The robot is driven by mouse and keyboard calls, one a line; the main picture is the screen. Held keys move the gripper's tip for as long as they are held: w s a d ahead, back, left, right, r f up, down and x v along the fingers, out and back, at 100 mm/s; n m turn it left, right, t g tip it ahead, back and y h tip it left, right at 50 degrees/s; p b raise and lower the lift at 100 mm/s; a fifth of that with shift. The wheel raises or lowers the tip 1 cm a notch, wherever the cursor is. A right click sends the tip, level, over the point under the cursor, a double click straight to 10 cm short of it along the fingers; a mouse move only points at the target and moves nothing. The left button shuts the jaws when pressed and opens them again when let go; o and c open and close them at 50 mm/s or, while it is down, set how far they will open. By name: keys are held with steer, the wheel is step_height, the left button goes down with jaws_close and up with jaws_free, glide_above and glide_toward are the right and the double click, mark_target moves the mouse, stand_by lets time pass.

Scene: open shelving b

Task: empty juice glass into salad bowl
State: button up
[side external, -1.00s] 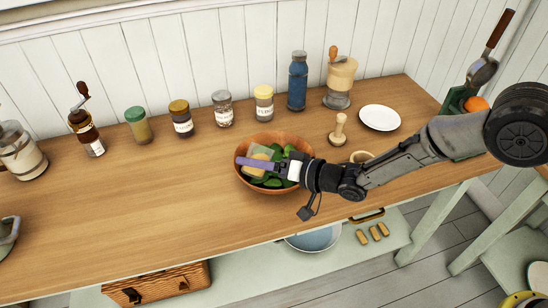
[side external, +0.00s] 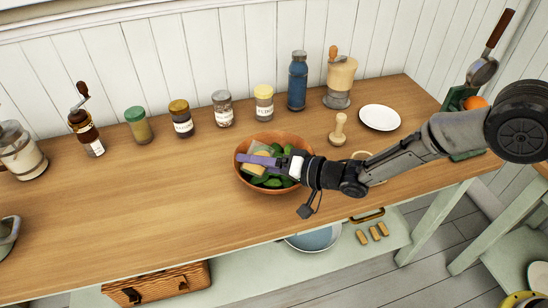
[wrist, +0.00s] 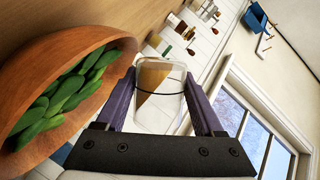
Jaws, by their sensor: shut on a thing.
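A wooden salad bowl (side external: 243,178) with green leaves (side external: 270,180) stands on the counter in the side view. It fills the left of the wrist view (wrist: 105,38), its leaves (wrist: 65,95) showing. My gripper (side external: 258,161) is over the bowl, its purple fingers partly hiding the contents. In the wrist view my gripper (wrist: 160,78) is shut on a clear glass (wrist: 172,108) with a dark line around it. A tan wedge shows in the glass; I cannot tell whether it is juice or the counter seen through it. The glass looks tilted.
Several jars, a grinder (side external: 88,132), a blue bottle (side external: 298,82) and a wooden mill (side external: 339,82) line the back of the counter (side external: 130,205). A wooden pestle-like object (side external: 339,130) and a white plate (side external: 380,118) are to the right.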

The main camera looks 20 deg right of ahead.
mark_target(264, 149)
steer(key=shift+f+m, duration=0.25)
steer(key=shift+m, duration=0.25)
stand_by(0.4)
steer(key=shift+w+r+m+y, duration=0.1)
steer(key=shift+r+m+y, duration=0.25)
steer(key=shift+m+y, duration=0.25)
stand_by(0.8)
steer(key=shift+w+d+f+m+g, duration=0.35)
steer(key=shift+w+d+m, duration=0.25)
steer(key=shift+d+m, duration=0.2)
stand_by(0.6)
steer(key=shift+w+d+r+m+y, duration=0.15)
steer(key=shift+r+m+y, duration=0.15)
steer(key=shift+m, duration=0.35)
steer(key=shift+w+d+r+m+y, duration=0.1)
steer(key=shift+r+m+y, duration=0.2)
steer(key=shift+m, duration=0.35)
stand_by(1.1)
steer(key=shift+w+d+r+m+y+p, duration=0.1)
steer(key=shift+w+r+m+y+p, duration=0.1)
steer(key=shift+m, duration=0.3)
steer(key=shift+w+d+r+m+y+p, duration=0.1)
steer(key=shift+r+m, duration=0.05)
steer(key=shift+m, duration=0.35)
stand_by(0.9)
